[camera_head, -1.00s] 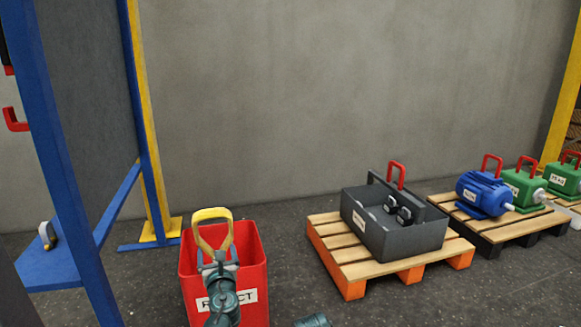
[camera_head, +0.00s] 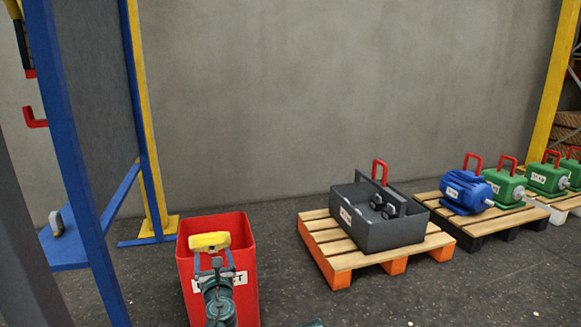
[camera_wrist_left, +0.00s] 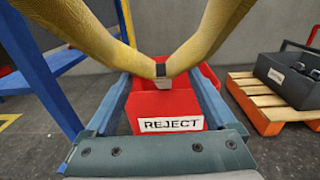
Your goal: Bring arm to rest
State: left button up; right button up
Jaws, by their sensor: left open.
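The gripper is open. The bin's inside is mostly hidden.
A blue frame (camera_head: 68,150) stands at the left. To the right, a wooden pallet (camera_head: 345,258) carries a grey tray (camera_head: 378,234) with small dark parts. Farther right, pallets hold a blue motor (camera_head: 466,192) and several green units. Floor between bin and pallet is clear.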

pick_arm(q)
jog(key=s+d+f+n+g+p, duration=0.2)
jog(key=s+f+n+g+p, duration=0.25)
jog(key=n, duration=0.55)
jog(key=s+d+f+n+g+p, duration=0.2)
jog(key=s+f+n+g, duration=0.3)
jog(key=s+n, duration=0.4)
jog(key=s+d+f+n+g+h+p, duration=0.2)
jog(key=s+d+n+g+h+p, duration=0.2)
jog(key=s+d+n+g, duration=0.7)
notch_tip(320, 180, up, 38)
jog(key=s+m+t+p, duration=0.1)
jog(key=s+t+p, duration=0.1)
jog(key=p, duration=3.5)
jog(key=shift+s+d+f+m+t, duration=0.2)
jog(key=shift+d+m+t, duration=0.1)
jog(key=shift+t, duration=0.25)
pick_arm(e)
notch_tip(320, 180, up, 48)
jog(key=shift+s, duration=0.45)
jog(key=shift+d, duration=0.1)
